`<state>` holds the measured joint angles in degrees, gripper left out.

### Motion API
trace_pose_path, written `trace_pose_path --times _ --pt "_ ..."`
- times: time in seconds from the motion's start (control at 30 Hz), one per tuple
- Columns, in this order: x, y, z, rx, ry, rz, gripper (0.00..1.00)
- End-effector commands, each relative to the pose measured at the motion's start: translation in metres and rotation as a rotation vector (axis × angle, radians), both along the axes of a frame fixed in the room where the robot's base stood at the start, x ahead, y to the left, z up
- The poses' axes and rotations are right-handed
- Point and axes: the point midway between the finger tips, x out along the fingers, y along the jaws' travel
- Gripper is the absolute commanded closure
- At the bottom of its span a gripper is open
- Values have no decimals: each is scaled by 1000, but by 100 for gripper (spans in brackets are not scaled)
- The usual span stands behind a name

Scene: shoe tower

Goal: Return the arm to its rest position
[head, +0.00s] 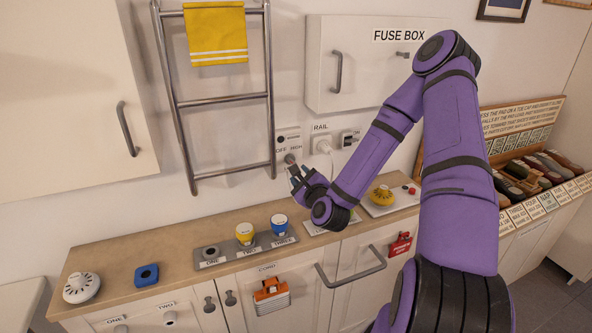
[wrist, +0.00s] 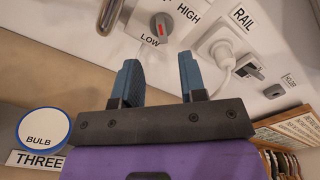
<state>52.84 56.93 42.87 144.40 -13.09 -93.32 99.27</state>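My gripper (head: 299,178) is at the end of my purple arm, stretched out to the wall above the counter. In the wrist view its two blue fingers (wrist: 160,80) stand apart with nothing between them, so it is open. Just beyond the fingertips is a dial (wrist: 162,25) with a red mark, on a wall plate lettered HIGH and LOW. The dial also shows in the head view (head: 290,158), close to the fingertips. I cannot tell whether the fingers touch it.
A towel rail (head: 180,105) with a yellow towel (head: 217,35) hangs left of the gripper. The fuse box (head: 360,75) is above. A white plug (head: 322,146) sits right of the dial. Bulb-like pieces (head: 279,224) stand on the counter (head: 185,250) below. Shoes (head: 540,165) are at right.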

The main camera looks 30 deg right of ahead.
Motion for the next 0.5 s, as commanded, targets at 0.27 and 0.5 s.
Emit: trace_pose_path --times 0.27,0.5 --pt "-17 3 0 1 -1 -1 62" --pt "-17 3 0 0 -1 -1 62"
